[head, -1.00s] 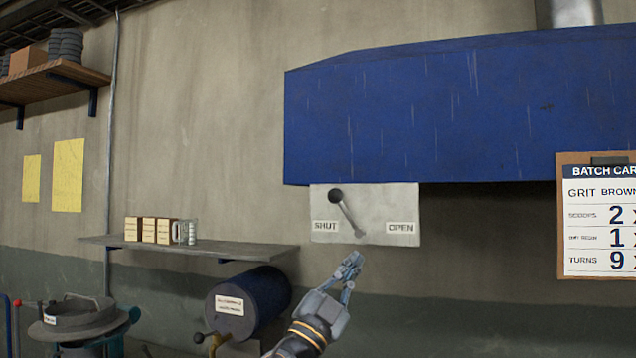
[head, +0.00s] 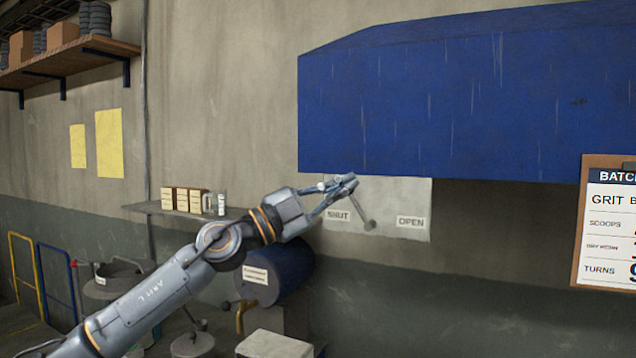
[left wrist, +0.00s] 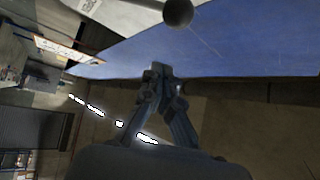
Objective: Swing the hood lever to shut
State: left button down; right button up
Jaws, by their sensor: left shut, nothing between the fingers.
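The hood lever (head: 362,211) is on a pale plate (head: 405,196) under the blue hood. The plate carries a SHUT label (head: 338,216) on the left and an OPEN label (head: 411,222) on the right. The lever leans up to the left from its lower end. Its upper end is hidden by my left gripper (head: 351,181) in the head view. That gripper is shut and empty, in front of the plate's upper left. In the left wrist view the dark knob (left wrist: 178,12) shows apart from the closed fingertips (left wrist: 157,72). Contact cannot be told.
The blue hood (head: 460,95) overhangs the plate just above my gripper. A wall shelf (head: 150,208) with small boxes and a blue drum (head: 290,270) lie to the left and below. A batch card (head: 610,225) hangs at the right.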

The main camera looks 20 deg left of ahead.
aim_at(358, 204)
pick_arm(q)
jog(key=w, duration=0.2)
jog(key=w+a, duration=0.1)
jog(key=shift+w+f+p, duration=0.3)
jog(key=shift+w+f, duration=0.1)
pick_arm(e)
jog(key=shift+w+d+r, duration=0.2)
jog(key=shift+d+r, duration=0.5)
jog(key=shift+d, duration=0.25)
pick_arm(q)
jog(key=shift+d, duration=0.25)
pick_arm(e)
jog(key=shift+a, duration=0.1)
pick_arm(q)
jog(key=shift+a+f+n+t+b, duration=0.35)
jog(key=shift+a+f+n+t, duration=0.15)
jog(key=shift+a+n+t, duration=0.4)
pick_arm(e)
jog(key=shift+a+f, duration=0.35)
jog(key=shift+a, duration=0.2)
pick_arm(q)
jog(key=shift+w, duration=0.1)
pick_arm(e)
jog(key=shift+d, duration=0.25)
jog(key=shift+r, duration=0.1)
